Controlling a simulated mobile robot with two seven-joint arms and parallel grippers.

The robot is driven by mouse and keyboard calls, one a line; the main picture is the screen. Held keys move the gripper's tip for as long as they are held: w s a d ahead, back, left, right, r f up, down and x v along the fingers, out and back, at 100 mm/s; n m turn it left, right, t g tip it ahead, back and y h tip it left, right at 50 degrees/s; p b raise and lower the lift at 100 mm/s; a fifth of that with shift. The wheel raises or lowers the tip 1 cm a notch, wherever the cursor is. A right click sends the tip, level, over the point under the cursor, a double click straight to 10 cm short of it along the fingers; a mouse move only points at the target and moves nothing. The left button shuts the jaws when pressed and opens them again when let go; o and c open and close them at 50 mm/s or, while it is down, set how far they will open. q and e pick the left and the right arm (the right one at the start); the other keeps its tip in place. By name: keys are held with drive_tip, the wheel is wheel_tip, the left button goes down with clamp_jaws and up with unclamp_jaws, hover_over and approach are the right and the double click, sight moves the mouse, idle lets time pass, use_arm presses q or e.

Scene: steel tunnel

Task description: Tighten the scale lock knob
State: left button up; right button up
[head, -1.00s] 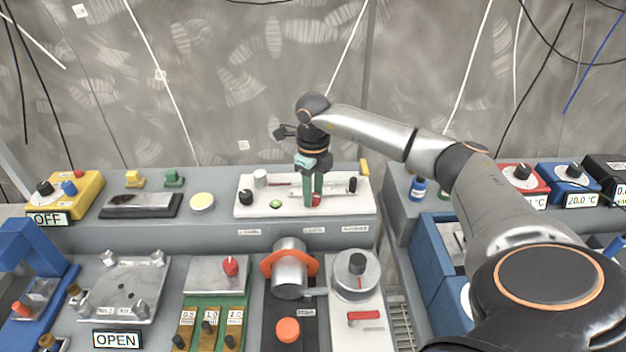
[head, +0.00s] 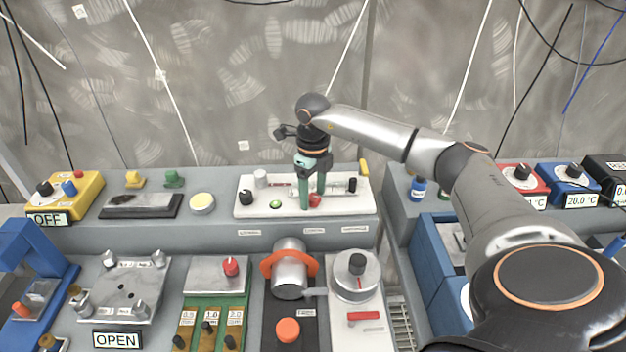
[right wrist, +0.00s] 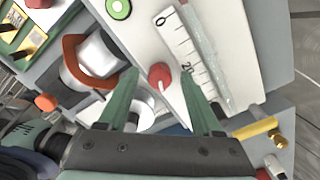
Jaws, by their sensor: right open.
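The red knob (head: 315,201) stands on the white panel (head: 345,207) at the back middle, taken here as the scale lock knob. In the right wrist view the red knob (right wrist: 159,76) sits beside a ruler scale (right wrist: 183,50). My right gripper (head: 312,199) points down at the panel with its green fingers apart. In the wrist view the right gripper's fingertips (right wrist: 160,76) lie on either side of the knob with a gap on each side. Contact with the knob is not visible. My left gripper is not in view.
The panel also has a black knob (head: 246,197), a green button (head: 275,204) and a small black post (head: 352,185). In front stand a metal cylinder with an orange collar (head: 290,270) and a round dial (head: 356,275). A yellow piece (head: 364,167) is behind the panel.

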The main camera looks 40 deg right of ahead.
sight(313, 196)
wheel_tip(313, 196, up, 13)
drive_tip(key=b, duration=0.1)
drive_tip(key=shift+f, duration=0.2)
idle(0.6)
